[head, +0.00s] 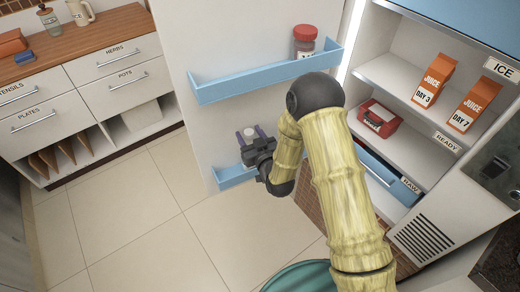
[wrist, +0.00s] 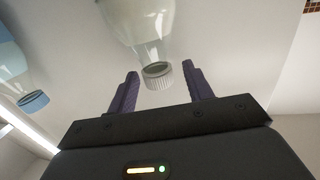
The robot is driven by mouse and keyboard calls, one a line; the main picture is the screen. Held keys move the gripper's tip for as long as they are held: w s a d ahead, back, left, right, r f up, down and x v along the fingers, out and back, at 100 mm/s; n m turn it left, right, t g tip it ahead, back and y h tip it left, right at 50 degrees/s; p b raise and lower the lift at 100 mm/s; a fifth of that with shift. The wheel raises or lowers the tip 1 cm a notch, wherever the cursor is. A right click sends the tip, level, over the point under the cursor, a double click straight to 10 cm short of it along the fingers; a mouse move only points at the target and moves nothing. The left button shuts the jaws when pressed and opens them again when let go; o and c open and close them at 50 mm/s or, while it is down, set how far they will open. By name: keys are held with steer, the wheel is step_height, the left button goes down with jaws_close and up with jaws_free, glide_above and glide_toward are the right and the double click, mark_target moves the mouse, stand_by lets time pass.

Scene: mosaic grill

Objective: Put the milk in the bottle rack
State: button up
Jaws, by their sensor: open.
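My gripper (head: 252,138) is open in front of the fridge door, at the lower blue door rack (head: 228,178). In the wrist view its two purple fingers (wrist: 158,92) stand apart on either side of the white ribbed cap of a pale, see-through bottle (wrist: 140,22). I see no finger touching it. This may be the milk; no label shows. A second, bluish bottle (wrist: 12,70) shows at left in the wrist view.
An upper door rack (head: 265,80) holds a red-lidded jar (head: 304,45). The open fridge at right has orange juice cartons (head: 435,82) and a red box (head: 379,118) on its shelves. A drawer counter (head: 100,45) stands at left. The tiled floor between is clear.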

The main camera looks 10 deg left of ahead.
steer(key=b+v, duration=0.1)
steer(key=v, duration=1)
steer(key=shift+b, duration=0.3)
steer(key=shift+s, duration=0.15)
steer(key=w+d+r+m+g+h, duration=0.25)
steer(key=d+g+h, duration=0.4)
steer(key=d, duration=0.85)
steer(key=s+d+r+m+g+h, duration=0.2)
steer(key=s+d, duration=0.3)
steer(key=s, duration=0.1)
steer(key=s+d+r+m+g+h, duration=0.2)
steer(key=s+d+r+m, duration=0.1)
steer(key=s+d, duration=0.3)
steer(key=shift+s, duration=0.6)
